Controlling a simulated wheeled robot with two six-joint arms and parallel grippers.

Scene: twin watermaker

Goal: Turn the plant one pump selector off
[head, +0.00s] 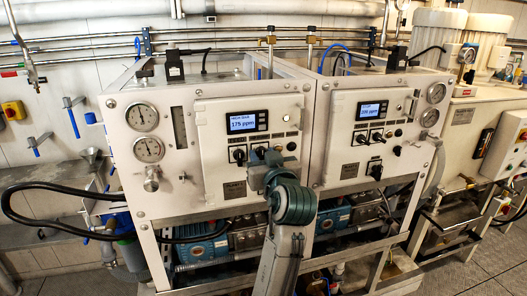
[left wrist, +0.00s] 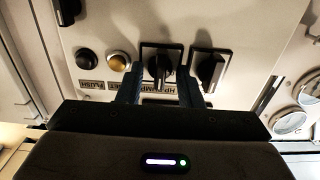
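The left cabinet's white panel (head: 220,110) has a lit display and a row of controls below it. In the left wrist view the black pump selector (left wrist: 160,70) sits on a dark square plate above a partly covered label reading "HP PUMP". My left gripper (head: 268,160) is at this row in the head view and hides part of it. In the left wrist view its two fingers (left wrist: 160,88) stand on either side of the pump selector, with gaps between. The selector's handle looks roughly upright in that view; its exact setting is unclear. My right gripper is not in view.
A second black selector (left wrist: 211,70) is close beside one finger. A brass-coloured button (left wrist: 118,60) and a black button (left wrist: 87,59) are on the other side. The right cabinet (head: 347,110) has similar controls. Gauges (head: 142,117) are left of the panel.

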